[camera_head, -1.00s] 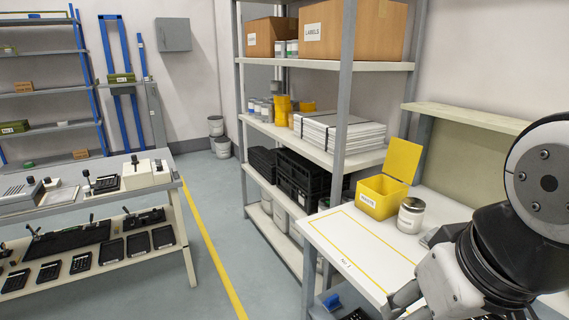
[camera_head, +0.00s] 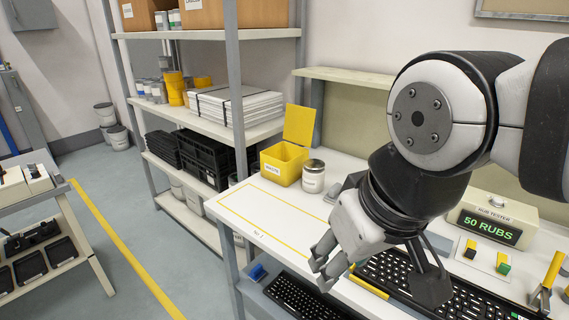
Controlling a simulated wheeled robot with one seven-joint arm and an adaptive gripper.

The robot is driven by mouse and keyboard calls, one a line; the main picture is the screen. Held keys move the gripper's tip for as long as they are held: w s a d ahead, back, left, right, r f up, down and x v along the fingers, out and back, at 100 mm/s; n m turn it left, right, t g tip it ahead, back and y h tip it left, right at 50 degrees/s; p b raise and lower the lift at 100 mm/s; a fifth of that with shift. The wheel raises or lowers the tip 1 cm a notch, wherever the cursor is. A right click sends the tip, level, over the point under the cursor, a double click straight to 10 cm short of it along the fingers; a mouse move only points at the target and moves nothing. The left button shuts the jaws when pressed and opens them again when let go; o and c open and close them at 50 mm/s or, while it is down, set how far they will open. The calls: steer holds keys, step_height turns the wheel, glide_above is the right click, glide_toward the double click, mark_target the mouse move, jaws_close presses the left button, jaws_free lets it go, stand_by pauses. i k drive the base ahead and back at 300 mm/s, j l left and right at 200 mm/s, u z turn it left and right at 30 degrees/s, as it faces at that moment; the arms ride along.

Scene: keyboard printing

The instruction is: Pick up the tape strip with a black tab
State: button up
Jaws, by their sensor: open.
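My gripper (camera_head: 325,272) hangs over the front edge of the white bench, pointing down, with its fingers apart and nothing seen between them. A small piece with a black top and some yellow (camera_head: 470,249) lies on a pale pad on the bench, right of my arm. It may be the black tab of the tape strip, but it is too small to be sure. A similar piece with a green top (camera_head: 503,264) lies to its right. My gripper is well left of both and apart from them.
A black keyboard (camera_head: 385,275) lies on the bench partly behind my arm. The rub tester (camera_head: 493,225) reads 50 RUBS. A yellow waste box (camera_head: 283,163) and a lidded jar (camera_head: 313,176) stand at the back. The yellow-outlined area (camera_head: 262,207) is clear. A yellow-handled tool (camera_head: 548,278) is at the right.

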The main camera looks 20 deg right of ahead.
mark_target(471, 252)
steer(key=z, duration=1.15)
steer(key=j+z, duration=0.1)
steer(key=z, duration=0.25)
steer(key=k+j+z, duration=0.1)
